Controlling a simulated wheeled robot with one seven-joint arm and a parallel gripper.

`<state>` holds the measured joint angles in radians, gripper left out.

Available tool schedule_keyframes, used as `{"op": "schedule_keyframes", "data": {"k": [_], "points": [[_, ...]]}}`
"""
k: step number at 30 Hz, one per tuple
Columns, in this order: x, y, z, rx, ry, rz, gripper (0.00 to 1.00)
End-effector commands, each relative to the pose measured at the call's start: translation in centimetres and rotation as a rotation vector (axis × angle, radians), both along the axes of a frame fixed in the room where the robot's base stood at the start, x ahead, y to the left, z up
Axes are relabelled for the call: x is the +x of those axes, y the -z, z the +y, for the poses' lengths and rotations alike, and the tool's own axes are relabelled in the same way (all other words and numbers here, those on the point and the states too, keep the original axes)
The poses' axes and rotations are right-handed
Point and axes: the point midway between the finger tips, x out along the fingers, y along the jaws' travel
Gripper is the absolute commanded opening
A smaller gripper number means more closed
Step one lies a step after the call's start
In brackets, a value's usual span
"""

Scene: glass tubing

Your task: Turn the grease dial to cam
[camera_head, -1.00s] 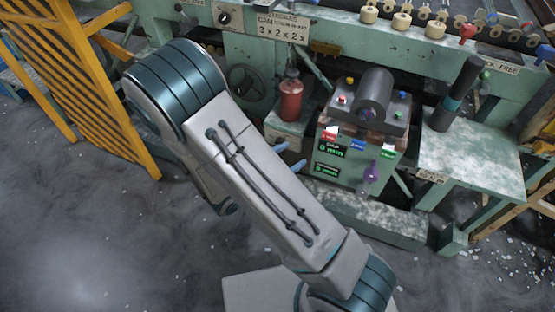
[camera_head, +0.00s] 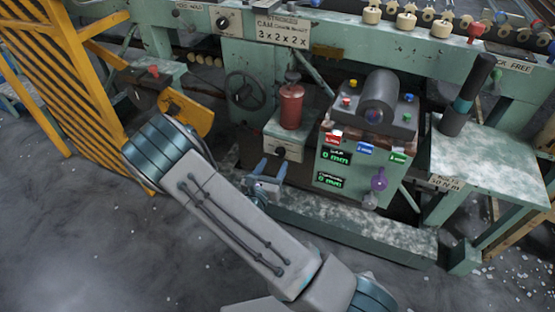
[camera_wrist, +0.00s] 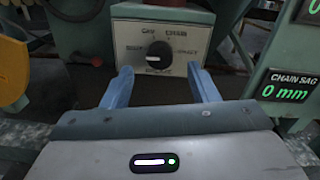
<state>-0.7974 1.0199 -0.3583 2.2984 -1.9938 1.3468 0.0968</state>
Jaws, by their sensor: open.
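The grease dial (camera_wrist: 158,55) is a round black knob with a white pointer mark on a pale plate. The plate has labels around the knob; the top ones look like CAM at upper left and CHAIN at upper right, the others are blurred. In the head view the dial box (camera_head: 283,150) stands under a red canister. My gripper (camera_wrist: 158,70) is open and empty. Its two blue fingers point at the plate, one either side of the knob in the picture, apparently short of it. In the head view my gripper (camera_head: 268,176) is just in front of the box.
A green control box (camera_head: 340,170) with displays reading 0 mm and a purple knob (camera_head: 379,180) stands right of the dial. The red canister (camera_head: 291,105) sits above. A handwheel (camera_head: 245,90) and yellow guard (camera_head: 95,80) are left. A low beam (camera_head: 340,222) runs in front.

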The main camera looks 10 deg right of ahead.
Motion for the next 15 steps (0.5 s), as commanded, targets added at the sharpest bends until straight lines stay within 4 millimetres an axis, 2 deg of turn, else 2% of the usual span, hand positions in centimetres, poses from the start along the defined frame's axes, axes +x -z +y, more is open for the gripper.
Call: {"op": "schedule_keyframes", "data": {"k": [6,15], "points": [[2.9,0.1,-2.0,0.000,0.002,-0.002,0.54],[3.9,0.0,-2.6,0.000,0.000,0.000,0.54]]}}
